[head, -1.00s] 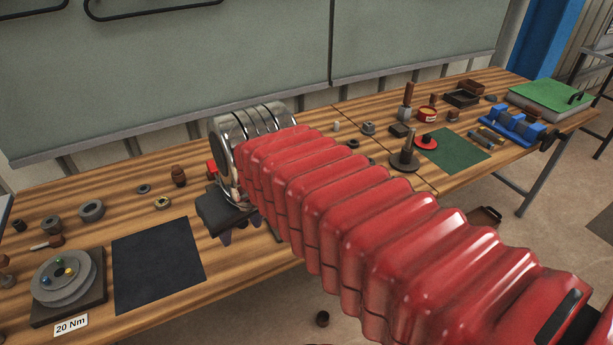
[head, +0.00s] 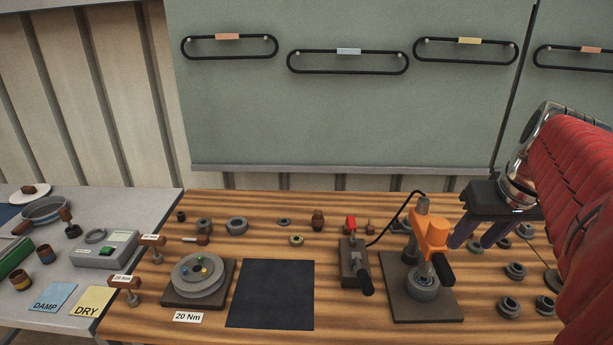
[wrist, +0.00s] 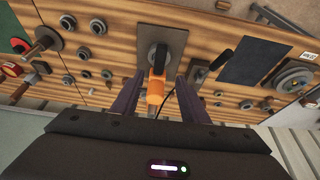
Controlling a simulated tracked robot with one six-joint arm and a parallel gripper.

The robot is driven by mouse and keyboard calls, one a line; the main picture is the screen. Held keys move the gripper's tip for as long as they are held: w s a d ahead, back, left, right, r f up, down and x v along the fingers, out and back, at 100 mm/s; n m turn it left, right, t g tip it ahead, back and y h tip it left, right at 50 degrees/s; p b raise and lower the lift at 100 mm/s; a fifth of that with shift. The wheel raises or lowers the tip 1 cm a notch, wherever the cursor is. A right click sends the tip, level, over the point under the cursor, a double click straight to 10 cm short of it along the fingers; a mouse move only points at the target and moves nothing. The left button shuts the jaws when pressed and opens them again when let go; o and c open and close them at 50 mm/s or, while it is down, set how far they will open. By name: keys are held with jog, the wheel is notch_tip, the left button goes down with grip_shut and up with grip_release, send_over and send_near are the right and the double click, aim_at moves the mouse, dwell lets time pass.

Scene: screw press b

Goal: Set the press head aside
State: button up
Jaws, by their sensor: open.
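A small press with an orange head (head: 430,234) on a grey post stands on a dark base plate (head: 408,308), right of centre in the head view. A round grey part (head: 422,284) sits on the plate below the head. My gripper (head: 476,243) is open and empty, just right of the orange head, its purple fingers pointing down. In the wrist view the orange head (wrist: 155,92) shows between the two spread fingers of my gripper (wrist: 158,76). I cannot tell whether any finger touches it.
A black mat (head: 270,294) lies bare left of the press. A dark box with a red switch (head: 353,262) and a cable stands close to the press's left. A round grey disc (head: 199,275) sits by the 20 Nm label. Several grey rings (head: 515,270) lie to the right.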

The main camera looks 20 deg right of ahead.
aim_at(446, 268)
jog(key=shift+f, duration=0.15)
jog(key=x, duration=1.3)
jog(key=shift+w+f, duration=0.1)
jog(key=shift+f, duration=0.15)
jog(key=shift+c, duration=0.2)
grip_shut()
